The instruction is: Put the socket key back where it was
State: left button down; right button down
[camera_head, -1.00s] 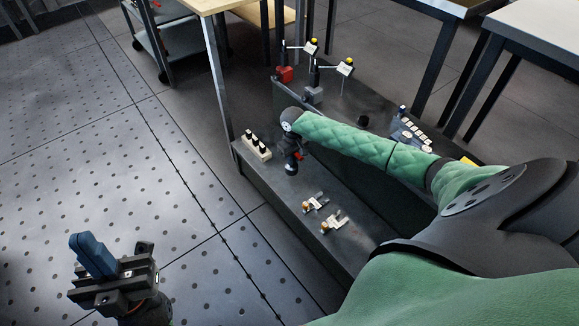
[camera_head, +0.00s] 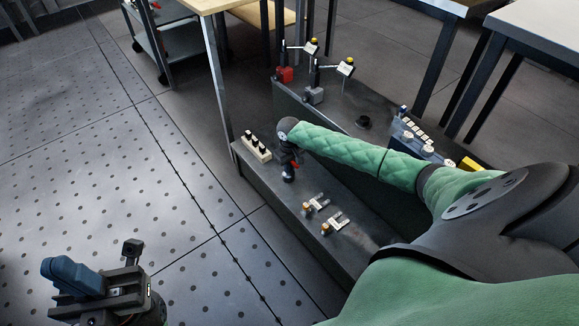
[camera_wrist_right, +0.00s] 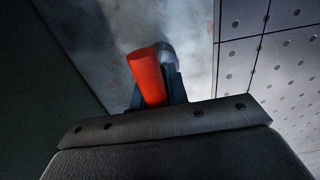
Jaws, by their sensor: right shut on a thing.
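The socket key shows in the right wrist view as a red handle (camera_wrist_right: 148,76). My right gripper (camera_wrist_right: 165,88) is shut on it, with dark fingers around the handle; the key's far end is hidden. In the head view my right gripper (camera_head: 289,172) points down over the near strip of the dark bench, just right of a pale block with dark pegs (camera_head: 256,148). The key can hardly be made out there. My left gripper (camera_head: 75,273) is at the lower left, over the floor, its blue fingers together with nothing visible between them.
Two small fittings (camera_head: 316,205) (camera_head: 335,222) lie on the bench's near strip (camera_head: 365,248). Clear floor lies left.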

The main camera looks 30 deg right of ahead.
jog(key=c, duration=1.4)
grip_release()
jog(key=shift+f, duration=0.1)
jog(key=shift+o, duration=0.2)
